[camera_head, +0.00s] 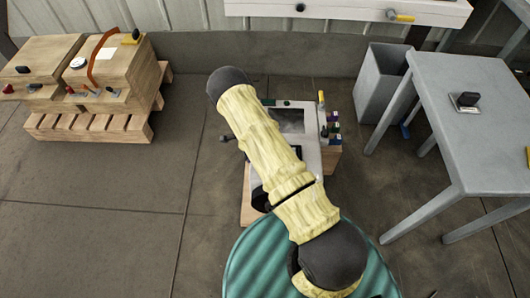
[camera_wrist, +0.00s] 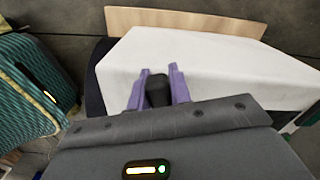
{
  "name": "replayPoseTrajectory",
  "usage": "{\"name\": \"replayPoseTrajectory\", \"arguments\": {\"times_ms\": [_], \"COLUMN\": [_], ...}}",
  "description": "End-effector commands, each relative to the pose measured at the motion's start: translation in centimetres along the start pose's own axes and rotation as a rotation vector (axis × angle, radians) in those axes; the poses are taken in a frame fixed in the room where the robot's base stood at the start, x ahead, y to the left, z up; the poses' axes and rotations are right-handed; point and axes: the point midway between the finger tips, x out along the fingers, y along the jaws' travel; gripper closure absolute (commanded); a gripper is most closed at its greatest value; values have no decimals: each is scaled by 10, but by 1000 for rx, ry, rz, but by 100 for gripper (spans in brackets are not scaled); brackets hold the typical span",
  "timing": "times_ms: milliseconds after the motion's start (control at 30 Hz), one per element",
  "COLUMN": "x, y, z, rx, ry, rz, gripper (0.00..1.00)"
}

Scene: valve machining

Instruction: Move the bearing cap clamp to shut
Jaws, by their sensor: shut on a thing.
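In the wrist view, the two purple fingers of my gripper (camera_wrist: 160,72) stand on either side of a short black handle (camera_wrist: 157,92) and are shut on it. The handle is in front of the pale face of a machine (camera_wrist: 215,65). I take the handle for part of the bearing cap clamp, but the rest of the clamp is hidden. In the head view, the machine (camera_head: 308,150) stands on a wooden base, and my arm lies across it. My gripper and the held handle are hidden there, so the clamp's angle cannot be told.
Wooden crates (camera_head: 120,70) on a pallet (camera_head: 90,125) stand at the left. A grey metal table (camera_head: 460,130) and a grey bin (camera_head: 380,85) are at the right. A white wall shelf (camera_head: 345,12) is at the back. The floor between pallet and machine is clear.

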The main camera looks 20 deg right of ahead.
Motion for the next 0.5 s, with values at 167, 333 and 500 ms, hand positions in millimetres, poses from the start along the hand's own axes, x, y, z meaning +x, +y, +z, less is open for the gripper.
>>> {"name": "replayPoseTrajectory", "arguments": {"times_ms": [167, 333, 500], "x": [-1, -1, 0], "y": [-7, -7, -12], "z": [-3, -3, -4], "rx": [55, 53, 128], "ry": [5, 5, 5], "rz": [-9, -8, -8], "gripper": [100, 100, 100]}}
